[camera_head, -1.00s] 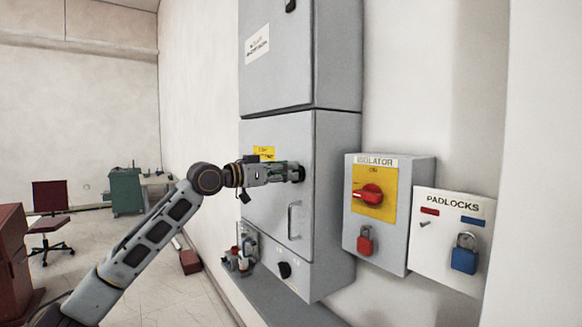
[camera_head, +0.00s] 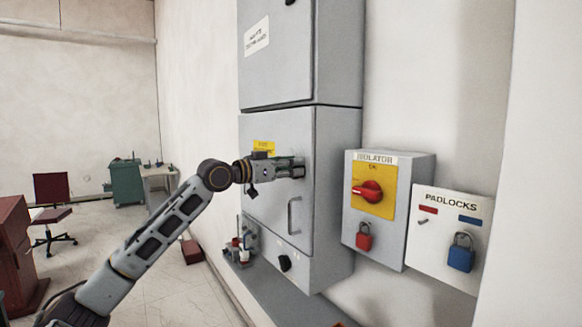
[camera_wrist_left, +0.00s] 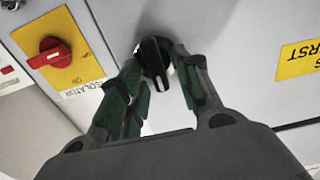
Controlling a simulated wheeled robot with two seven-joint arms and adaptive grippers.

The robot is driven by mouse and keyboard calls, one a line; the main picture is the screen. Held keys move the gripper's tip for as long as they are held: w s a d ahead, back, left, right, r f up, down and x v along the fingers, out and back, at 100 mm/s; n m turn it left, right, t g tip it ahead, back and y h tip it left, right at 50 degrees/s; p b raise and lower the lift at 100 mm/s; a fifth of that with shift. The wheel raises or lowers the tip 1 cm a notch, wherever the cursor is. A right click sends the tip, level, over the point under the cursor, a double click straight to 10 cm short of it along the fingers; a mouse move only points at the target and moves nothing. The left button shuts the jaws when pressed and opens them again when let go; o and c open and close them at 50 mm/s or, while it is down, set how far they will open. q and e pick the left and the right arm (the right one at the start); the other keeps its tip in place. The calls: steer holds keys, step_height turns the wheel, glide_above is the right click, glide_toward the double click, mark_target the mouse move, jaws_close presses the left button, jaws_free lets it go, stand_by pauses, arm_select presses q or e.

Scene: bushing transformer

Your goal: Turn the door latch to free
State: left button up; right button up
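The door latch is a black turn knob (camera_wrist_left: 155,62) on the grey cabinet door (camera_head: 262,195). In the head view it is hidden behind my fingers. My left gripper (camera_head: 302,167) reaches the door's upper right part from the left. In the left wrist view its two green-padded fingers (camera_wrist_left: 163,75) stand on either side of the knob's bar. A narrow light gap shows beside the bar, so the fingers look open around it; contact is hard to judge. My right gripper is in neither view.
Below the latch are a door pull handle (camera_head: 293,216) and a black rotary knob (camera_head: 285,263). At right are the isolator box (camera_head: 392,250) with its red switch (camera_head: 368,191) and the padlock board (camera_head: 425,253). Small items (camera_head: 240,250) stand left of the cabinet's base.

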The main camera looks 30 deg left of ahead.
arm_select(q)
steer(key=c, duration=0.6)
steer(key=shift+s, duration=0.1)
jaws_close()
steer(key=shift+m, duration=0.4)
steer(key=shift+s+d+f+m+b, duration=0.1)
steer(key=shift+d+f+m+b, duration=0.1)
steer(key=shift+m, duration=2.65)
steer(key=shift+s+d+f+m+b, duration=0.15)
steer(key=shift+d+f+m, duration=0.1)
steer(key=shift+m, duration=2.65)
steer(key=shift+s+d+f+m+b, duration=0.1)
steer(key=shift+d+f+m+b, duration=0.1)
steer(key=shift+m, duration=2.65)
steer(key=shift+a, duration=0.1)
